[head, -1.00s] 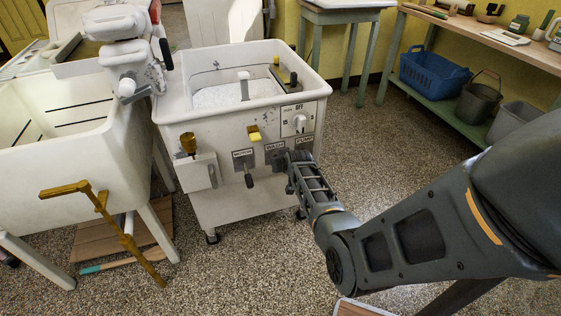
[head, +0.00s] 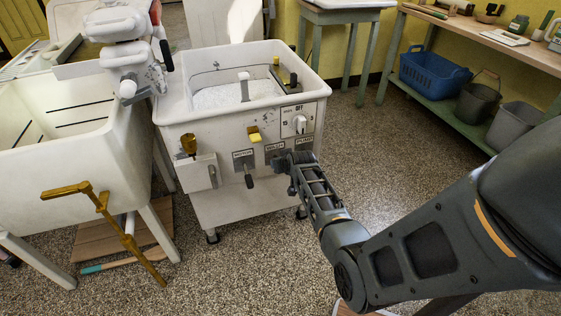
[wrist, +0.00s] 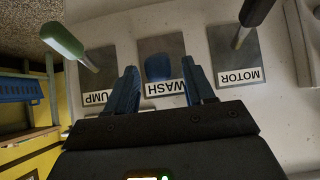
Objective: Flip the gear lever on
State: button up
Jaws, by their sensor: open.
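The white wringer washer (head: 215,130) has labelled lever plates on its front. No label I can read says gear. In the wrist view, the middle plate marked WASH (wrist: 178,46) carries a lever with a blue knob (wrist: 158,67), seen nearly end-on. My gripper (wrist: 162,82) is open, its fingers on either side of the blue knob in this view; I cannot tell whether they touch it. The MOTOR lever (wrist: 257,12) is dark, and the PUMP lever (wrist: 64,42) has a green handle. In the head view, my gripper (head: 284,162) covers the WASH lever, and the MOTOR lever (head: 248,178) hangs down.
A timer dial (head: 299,122) and a yellow knob (head: 254,134) sit above the levers. A white sink (head: 60,185) with a brass-coloured fitting (head: 70,190) stands at left. A bench (head: 450,113) with a blue basket (head: 432,76) is at right.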

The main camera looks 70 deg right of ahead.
jog(key=shift+p+v, duration=0.4)
jog(key=shift+v, duration=2.15)
jog(key=s+a+r+n+t+y, duration=0.15)
jog(key=s+a, duration=0.25)
jog(key=a, duration=0.5)
jog(key=s+a+r+n+t, duration=0.25)
jog(key=s+a, duration=0.25)
jog(key=a, duration=0.5)
jog(key=s+a+r+n+t+y, duration=0.1)
jog(key=s+a+r+n, duration=0.2)
jog(key=a, duration=0.6)
jog(key=s+a+r+n+t+y, duration=0.1)
jog(key=s+a+r+y, duration=0.1)
jog(key=s+a+r, duration=0.4)
jog(key=s+a+r+n+t+y+p, duration=0.1)
jog(key=s+a+r+t+y, duration=0.1)
jog(key=s+a+r, duration=0.4)
jog(key=a+r+y, duration=0.1)
jog(key=a+r, duration=0.2)
jog(key=r, duration=0.4)
jog(key=shift+a+n, duration=0.25)
jog(key=shift+n, duration=0.15)
